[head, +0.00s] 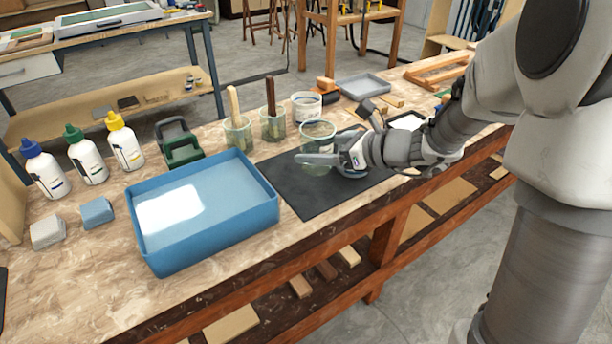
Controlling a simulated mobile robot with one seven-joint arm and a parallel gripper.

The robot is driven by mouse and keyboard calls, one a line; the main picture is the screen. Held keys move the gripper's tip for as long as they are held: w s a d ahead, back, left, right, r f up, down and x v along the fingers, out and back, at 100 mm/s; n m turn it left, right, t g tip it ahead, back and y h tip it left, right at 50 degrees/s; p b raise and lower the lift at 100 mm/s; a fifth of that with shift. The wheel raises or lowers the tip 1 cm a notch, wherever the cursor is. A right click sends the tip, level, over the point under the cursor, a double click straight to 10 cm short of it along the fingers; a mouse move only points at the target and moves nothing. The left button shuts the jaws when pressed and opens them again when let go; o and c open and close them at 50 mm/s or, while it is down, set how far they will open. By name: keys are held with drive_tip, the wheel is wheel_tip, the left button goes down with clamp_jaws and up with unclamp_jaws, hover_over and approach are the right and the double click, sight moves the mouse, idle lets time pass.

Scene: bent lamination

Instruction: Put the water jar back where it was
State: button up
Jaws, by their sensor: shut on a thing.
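The water jar (317,131), a clear greenish glass jar with an open rim, is held at the near edge of the row of jars, over the black mat (302,196). My gripper (322,161) comes in from the right and is shut on the jar, with a finger across its lower part. The jar looks upright. I cannot tell whether its base touches the mat. The gripper hides part of the jar and mat.
Two glass jars with wooden handles (238,134) (272,125) and a white tub (306,106) stand just behind. A blue tray (228,230) lies left of the mat. A green clamp-like tool (181,148) and several bottles (88,160) stand further left. The mat's front part is bare.

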sight(306, 170)
drive_tip(key=shift+a+f, duration=0.4)
drive_tip(key=shift+a, duration=0.2)
drive_tip(key=shift+a+f, duration=0.4)
drive_tip(key=shift+a, duration=0.2)
drive_tip(key=shift+f+b, duration=1.1)
drive_tip(key=shift+f, duration=0.75)
drive_tip(key=shift+f, duration=0.15)
drive_tip(key=o, duration=1.5)
drive_tip(key=shift+o, duration=0.2)
